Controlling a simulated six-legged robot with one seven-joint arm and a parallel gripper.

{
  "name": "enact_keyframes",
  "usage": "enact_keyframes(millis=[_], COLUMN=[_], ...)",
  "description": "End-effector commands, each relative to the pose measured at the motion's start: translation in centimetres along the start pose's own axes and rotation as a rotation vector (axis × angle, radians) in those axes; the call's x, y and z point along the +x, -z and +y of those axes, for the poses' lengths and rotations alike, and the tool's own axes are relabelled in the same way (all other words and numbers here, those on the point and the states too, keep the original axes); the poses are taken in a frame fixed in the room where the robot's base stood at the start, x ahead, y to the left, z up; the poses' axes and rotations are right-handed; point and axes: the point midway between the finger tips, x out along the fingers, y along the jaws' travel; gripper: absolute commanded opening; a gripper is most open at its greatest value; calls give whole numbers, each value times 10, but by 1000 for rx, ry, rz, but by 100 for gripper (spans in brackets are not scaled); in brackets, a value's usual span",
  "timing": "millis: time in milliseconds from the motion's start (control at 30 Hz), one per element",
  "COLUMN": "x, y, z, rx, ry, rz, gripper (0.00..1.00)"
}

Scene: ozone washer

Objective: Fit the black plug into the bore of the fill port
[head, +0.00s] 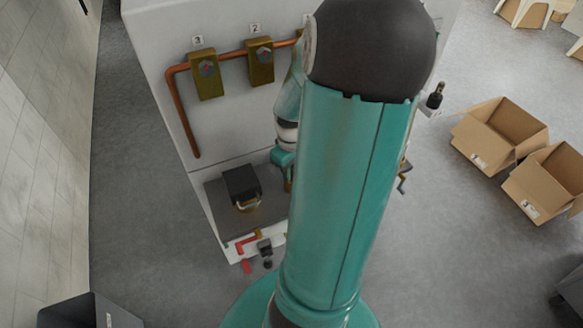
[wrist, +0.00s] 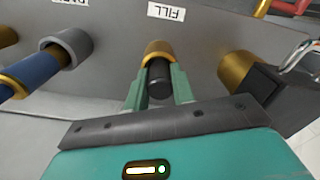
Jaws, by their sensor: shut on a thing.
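In the wrist view, the black plug (wrist: 159,82) is a short dark cylinder between the two green fingers of my gripper (wrist: 160,92), which is shut on it. The fill port (wrist: 158,48) is a brass-coloured collar on the grey panel, below the upside-down FILL label (wrist: 166,11). The plug is in line with the collar and its far end is at or close to the mouth. I cannot tell whether it is inside the bore, as plug and fingers cover the opening. In the head view, my arm hides plug and port.
Left of the port in the wrist view is a grey-collared port (wrist: 72,48) with a blue fitting (wrist: 38,74). In the head view, open cardboard boxes (head: 500,132) lie right of the white cabinet (head: 165,45).

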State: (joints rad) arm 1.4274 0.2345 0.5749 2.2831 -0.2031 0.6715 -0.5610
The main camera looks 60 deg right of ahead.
Motion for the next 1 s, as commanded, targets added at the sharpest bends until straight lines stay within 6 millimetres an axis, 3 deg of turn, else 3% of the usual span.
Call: enact_keyframes(millis=[300,333,400,433,767,1000], x=[3,3,3,3,0,-32], y=[2,2,2,2,1,2], z=[1,1,1,1,2,2], rx=[-1,-1,-1,-1,0,1], ry=[0,-1,-1,-1,-2,-7], rz=[0,1,1,1,1,3], gripper=[3,30,44,46,46,46])
